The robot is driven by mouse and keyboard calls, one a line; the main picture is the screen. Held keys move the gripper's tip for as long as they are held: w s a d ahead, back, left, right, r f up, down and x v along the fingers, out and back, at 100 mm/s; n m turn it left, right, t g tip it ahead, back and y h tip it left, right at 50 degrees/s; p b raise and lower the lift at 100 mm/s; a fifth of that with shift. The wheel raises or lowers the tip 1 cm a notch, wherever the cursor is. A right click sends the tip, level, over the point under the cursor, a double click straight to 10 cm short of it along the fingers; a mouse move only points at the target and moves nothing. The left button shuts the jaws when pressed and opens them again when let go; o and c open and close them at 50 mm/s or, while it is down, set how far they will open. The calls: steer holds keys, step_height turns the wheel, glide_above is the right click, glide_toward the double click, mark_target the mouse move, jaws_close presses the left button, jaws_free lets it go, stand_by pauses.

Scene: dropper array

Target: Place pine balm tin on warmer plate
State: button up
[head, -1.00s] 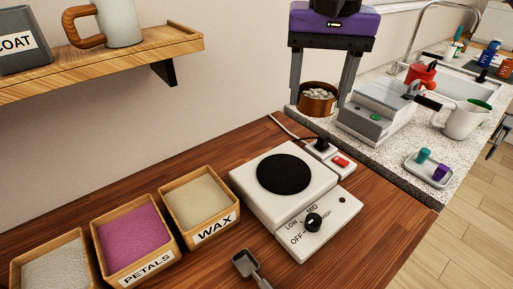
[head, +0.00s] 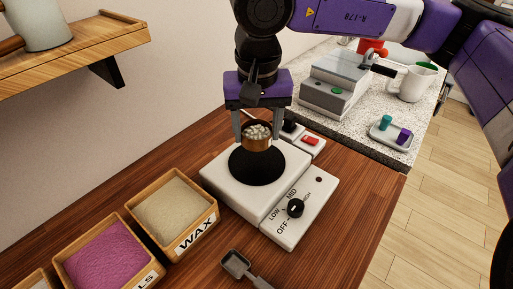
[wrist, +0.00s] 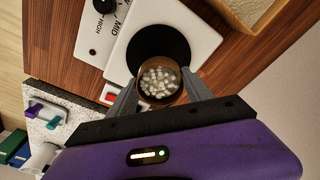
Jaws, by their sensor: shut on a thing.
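The pine balm tin (head: 257,143) is a small round copper-brown tin with whitish pellets inside; it also shows in the wrist view (wrist: 146,92). My gripper (head: 261,132) is shut on the tin, one finger on each side, and holds it upright. In the wrist view my gripper (wrist: 160,95) has its two grey fingers at the tin's sides. The warmer plate (head: 256,170) is a black disc on a white warmer. The tin overlaps the plate's far edge in both views; I cannot tell if it touches the plate.
The warmer's knob (head: 295,208) faces front right. A wax box (head: 214,206) and a petals box (head: 66,268) stand to the left. A grey scoop (head: 236,263) lies in front. A red switch (head: 311,141) is behind the warmer. A wooden shelf (head: 75,50) is at upper left.

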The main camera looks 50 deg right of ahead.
mark_target(257, 161)
steer(key=shift+f, duration=2.9)
steer(key=shift+f, duration=0.2)
steer(key=o, duration=1.4)
steer(key=shift+o, duration=0.2)
steer(key=shift+r, duration=0.2)
steer(key=shift+r, duration=0.2)
steer(key=r, duration=0.7)
steer(key=s+a+r, duration=0.1)
steer(key=r, duration=0.3)
steer(key=shift+r, duration=0.3)
